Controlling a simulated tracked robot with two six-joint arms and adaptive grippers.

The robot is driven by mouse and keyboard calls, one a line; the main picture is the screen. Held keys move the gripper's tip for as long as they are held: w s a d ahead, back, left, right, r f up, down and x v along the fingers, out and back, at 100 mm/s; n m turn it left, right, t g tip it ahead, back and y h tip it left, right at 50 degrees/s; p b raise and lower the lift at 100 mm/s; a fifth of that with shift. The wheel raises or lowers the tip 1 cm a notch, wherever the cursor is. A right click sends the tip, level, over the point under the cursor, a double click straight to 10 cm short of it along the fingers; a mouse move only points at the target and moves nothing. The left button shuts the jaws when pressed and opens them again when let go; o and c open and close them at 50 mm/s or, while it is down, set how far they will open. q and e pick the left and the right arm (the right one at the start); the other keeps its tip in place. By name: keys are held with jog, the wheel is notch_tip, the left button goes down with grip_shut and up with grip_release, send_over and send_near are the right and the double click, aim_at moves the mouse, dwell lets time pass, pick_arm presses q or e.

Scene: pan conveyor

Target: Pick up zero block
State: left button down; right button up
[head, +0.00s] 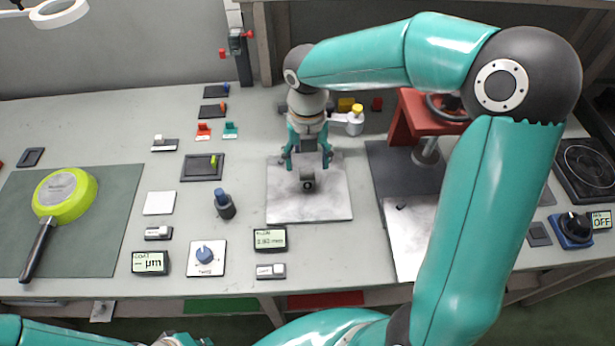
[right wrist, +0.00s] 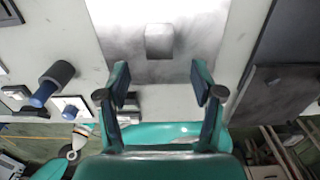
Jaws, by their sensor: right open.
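The zero block (head: 307,184) is a small dark grey block with a round mark on its front. It sits on a bright metal plate (head: 335,208) in the middle of the bench. My right gripper (head: 308,163) points down just behind the block in the head view, its fingers spread and empty. In the right wrist view the block (right wrist: 159,41) lies ahead of the gap between the open fingers (right wrist: 160,82), apart from both. My left gripper is not in view.
A red press (head: 412,122) and dark mat are on the right. A green pan (head: 64,194) lies far left. The plate around the block is clear.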

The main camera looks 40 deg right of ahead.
aim_at(307, 174)
jog(key=f, duration=0.5)
jog(key=shift+w+d+f, duration=0.1)
jog(key=shift+w+d, duration=0.1)
jog(key=shift+f, duration=0.6)
grip_shut()
